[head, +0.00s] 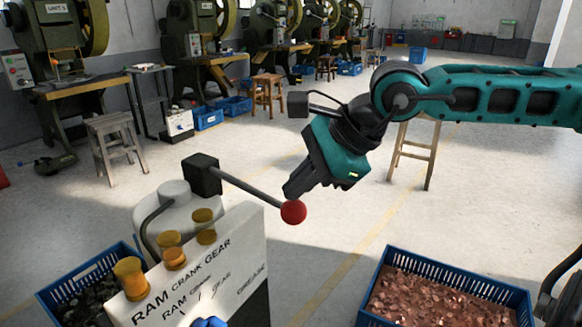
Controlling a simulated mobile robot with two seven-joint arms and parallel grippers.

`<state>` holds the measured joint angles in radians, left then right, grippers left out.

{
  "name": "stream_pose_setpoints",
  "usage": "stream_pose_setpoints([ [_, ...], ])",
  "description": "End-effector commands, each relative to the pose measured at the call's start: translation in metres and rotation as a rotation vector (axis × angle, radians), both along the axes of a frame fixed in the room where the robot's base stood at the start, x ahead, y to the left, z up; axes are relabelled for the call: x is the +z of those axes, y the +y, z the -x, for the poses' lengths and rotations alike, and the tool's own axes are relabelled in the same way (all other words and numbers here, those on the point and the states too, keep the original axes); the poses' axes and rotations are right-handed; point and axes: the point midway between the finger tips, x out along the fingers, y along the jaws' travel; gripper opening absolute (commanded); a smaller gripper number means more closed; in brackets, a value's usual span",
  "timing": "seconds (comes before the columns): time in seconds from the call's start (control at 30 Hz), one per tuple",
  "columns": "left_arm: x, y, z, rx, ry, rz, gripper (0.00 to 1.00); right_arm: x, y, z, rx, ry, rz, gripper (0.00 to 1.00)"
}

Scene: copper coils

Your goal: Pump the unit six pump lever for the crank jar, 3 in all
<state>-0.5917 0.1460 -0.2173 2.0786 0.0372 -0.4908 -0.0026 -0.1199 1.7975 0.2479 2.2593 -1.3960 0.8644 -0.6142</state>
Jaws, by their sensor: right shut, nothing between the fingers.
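The pump lever (245,188) is a dark rod running from a black block (201,175) down to the right, ending in a red ball (293,212). The block sits on a pale pump unit (185,285) with a white front lettered RAM, CRANK GEAR and GREASE. Several amber jar-like cylinders (128,272) stand on top; which one is the crank jar I cannot tell. My right gripper (290,192) is shut and empty, its tips just above the red ball beside the rod's end. Whether they touch cannot be told.
A blue crate (515,297) of copper-coloured pieces stands at lower right. Another blue crate (45,300) with dark pieces stands left of the pump. A wooden stool (425,150) stands behind my right arm. Presses line the back left; the middle floor is clear.

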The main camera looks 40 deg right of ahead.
Motion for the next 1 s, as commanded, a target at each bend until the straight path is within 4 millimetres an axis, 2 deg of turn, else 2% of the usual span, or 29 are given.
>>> stream_pose_setpoints([
  [0.47, 0.002, -0.001, -0.001, 0.001, -0.003, 0.003, 0.00, -0.002, 0.000, 0.002, 0.001, 0.012, 0.002, 0.00],
  [1.0, 0.023, 0.001, -0.001, -0.003, -0.005, -0.004, 0.00, 0.032, 0.002, -0.003, 0.000, 0.006, 0.000, 0.00],
])
